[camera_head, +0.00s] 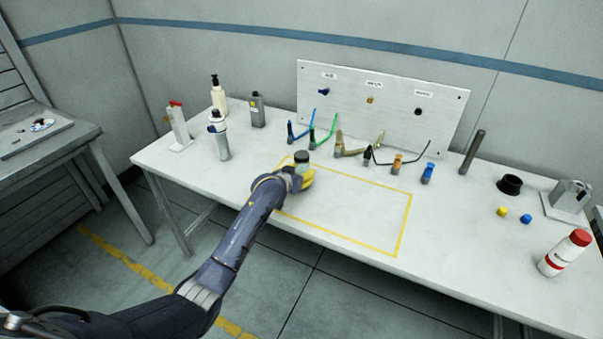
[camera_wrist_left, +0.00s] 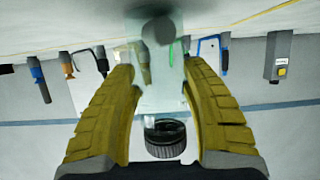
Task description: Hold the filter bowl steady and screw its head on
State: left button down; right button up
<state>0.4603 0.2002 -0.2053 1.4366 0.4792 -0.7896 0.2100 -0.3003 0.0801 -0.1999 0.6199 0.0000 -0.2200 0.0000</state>
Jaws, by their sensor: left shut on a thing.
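My left gripper (camera_head: 304,179) is at the front of the white table, by the yellow outlined area. Its yellow fingers, also in the left wrist view (camera_wrist_left: 163,105), are closed around a clear filter bowl (camera_wrist_left: 160,92). The bowl has a dark ribbed ring (camera_wrist_left: 166,140) at its upper end, which shows as a dark top (camera_head: 302,155) above the fingers in the head view. The bowl looks upright; whether it touches the table is hard to tell. I cannot pick out a separate filter head with certainty. My right gripper is not in view.
Several tools stand behind the gripper, before an upright panel (camera_head: 440,105). A black ring-shaped part (camera_head: 510,185), yellow and blue small pieces and a red-capped bottle (camera_head: 566,253) are at right. A canister (camera_head: 218,140) and pump bottle (camera_head: 218,98) stand left. The outlined area (camera_head: 350,215) is mostly clear.

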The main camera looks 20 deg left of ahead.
pick_arm(q)
jog(key=c, duration=0.7)
grip_release()
jog(key=shift+f, duration=0.1)
jog(key=shift+o, duration=0.2)
jog(key=v, duration=1.2)
